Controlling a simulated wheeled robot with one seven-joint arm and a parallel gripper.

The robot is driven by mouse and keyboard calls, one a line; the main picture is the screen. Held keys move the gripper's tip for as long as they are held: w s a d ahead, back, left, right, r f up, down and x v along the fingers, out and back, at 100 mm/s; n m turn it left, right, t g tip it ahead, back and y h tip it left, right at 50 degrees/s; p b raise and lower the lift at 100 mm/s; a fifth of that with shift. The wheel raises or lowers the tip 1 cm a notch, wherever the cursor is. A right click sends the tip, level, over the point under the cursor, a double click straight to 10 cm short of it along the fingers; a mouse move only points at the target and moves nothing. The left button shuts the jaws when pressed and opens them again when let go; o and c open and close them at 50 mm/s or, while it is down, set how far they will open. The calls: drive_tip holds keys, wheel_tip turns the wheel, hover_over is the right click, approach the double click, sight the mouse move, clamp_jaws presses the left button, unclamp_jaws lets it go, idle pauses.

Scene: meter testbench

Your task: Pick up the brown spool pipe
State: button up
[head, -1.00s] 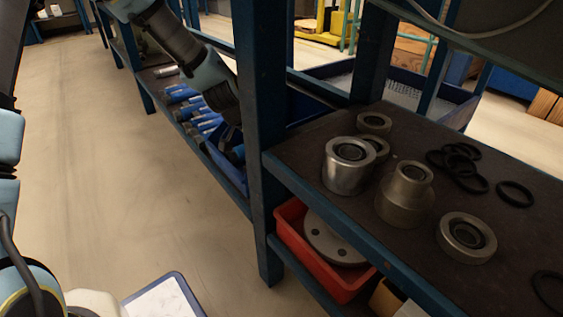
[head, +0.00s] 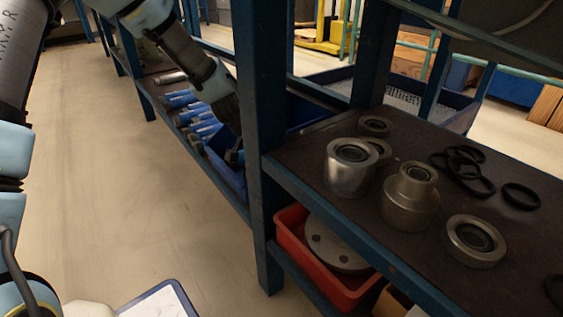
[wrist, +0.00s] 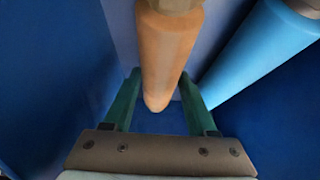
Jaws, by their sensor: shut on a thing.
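The brown spool pipe (wrist: 168,55) shows in the wrist view as an orange-brown cylinder with a grey end at the top edge. My gripper (wrist: 163,100) has its two green fingers on either side of the pipe and is shut on it. The pipe's rounded lower end lies between the fingers, over a blue surface. In the head view my arm reaches down behind the blue shelf post, beside a blue bin (head: 228,172). The pipe is not visible there.
A light blue pipe (wrist: 262,50) lies close on the right in the wrist view, with blue walls around. In the head view the blue post (head: 262,120) stands beside my arm. Metal fittings (head: 410,197) and black rings fill the near shelf; a red bin (head: 292,240) is below.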

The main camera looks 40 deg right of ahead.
clamp_jaws()
drive_tip(key=shift+r, duration=0.15)
idle(0.4)
